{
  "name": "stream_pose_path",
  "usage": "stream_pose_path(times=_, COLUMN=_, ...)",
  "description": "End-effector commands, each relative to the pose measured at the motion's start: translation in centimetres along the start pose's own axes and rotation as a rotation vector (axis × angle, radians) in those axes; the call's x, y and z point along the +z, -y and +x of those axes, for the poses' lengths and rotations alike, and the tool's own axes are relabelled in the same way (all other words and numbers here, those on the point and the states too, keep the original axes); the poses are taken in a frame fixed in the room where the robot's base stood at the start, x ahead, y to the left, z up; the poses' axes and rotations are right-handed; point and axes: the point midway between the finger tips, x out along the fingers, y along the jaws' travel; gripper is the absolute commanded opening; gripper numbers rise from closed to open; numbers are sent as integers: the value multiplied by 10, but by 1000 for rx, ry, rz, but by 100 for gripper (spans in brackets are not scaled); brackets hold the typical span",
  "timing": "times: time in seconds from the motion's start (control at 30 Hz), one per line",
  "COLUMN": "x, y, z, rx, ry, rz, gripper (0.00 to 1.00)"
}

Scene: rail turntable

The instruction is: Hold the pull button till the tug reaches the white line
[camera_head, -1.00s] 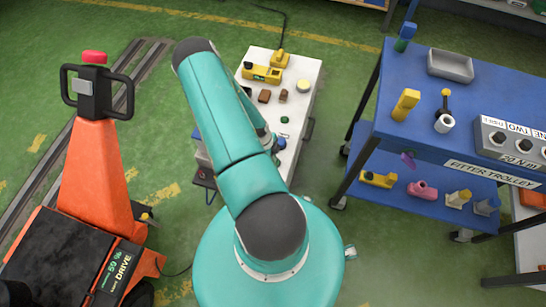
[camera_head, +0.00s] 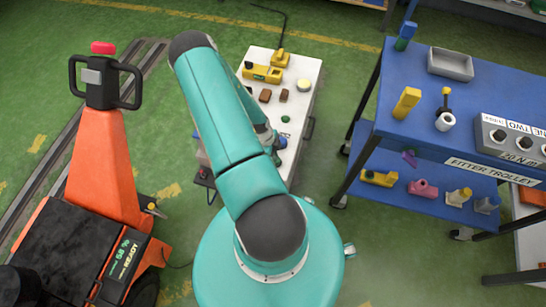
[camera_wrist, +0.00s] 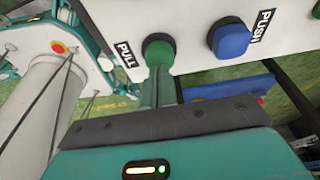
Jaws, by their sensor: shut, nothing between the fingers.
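The orange tug (camera_head: 100,175) stands at the left in the head view, beside dark floor rails. Its display (camera_head: 122,258) reads READY. The green PULL button (camera_wrist: 160,48) is at upper middle in the wrist view, on a white panel (camera_wrist: 198,65), left of the blue PUSH button (camera_wrist: 229,37). My gripper (camera_wrist: 160,70) is shut and empty. Its fingertips are at the lower edge of the green button; I cannot tell whether they press it. In the head view my arm hides the fingertips. I see no white line in either view.
A white bench (camera_head: 308,80) with yellow and brown parts stands beyond my arm. A blue fitter trolley (camera_head: 425,75) with tools stands at the right. Green floor (camera_head: 400,250) is open between my base and the trolley. A red-on-yellow button (camera_wrist: 58,47) shows at the wrist view's left.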

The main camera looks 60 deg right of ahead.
Motion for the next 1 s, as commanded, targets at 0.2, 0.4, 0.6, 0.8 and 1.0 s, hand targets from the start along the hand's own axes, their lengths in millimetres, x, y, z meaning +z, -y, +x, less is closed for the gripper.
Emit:
stream_pose_path(times=0.2, x=-5, y=8, z=-38, rx=-8, ry=3, rz=-1, gripper=0)
stream_pose_path(times=0.4, x=-6, y=10, z=-78, rx=-10, ry=3, rz=-2, gripper=0)
stream_pose_path(times=0.6, x=-8, y=12, z=-107, rx=-9, ry=2, rz=-1, gripper=0)
stream_pose_path(times=0.8, x=-8, y=11, z=-115, rx=-8, ry=1, rz=1, gripper=0)
stream_pose_path(times=1.0, x=-8, y=11, z=-114, rx=-8, ry=1, rz=1, gripper=0)
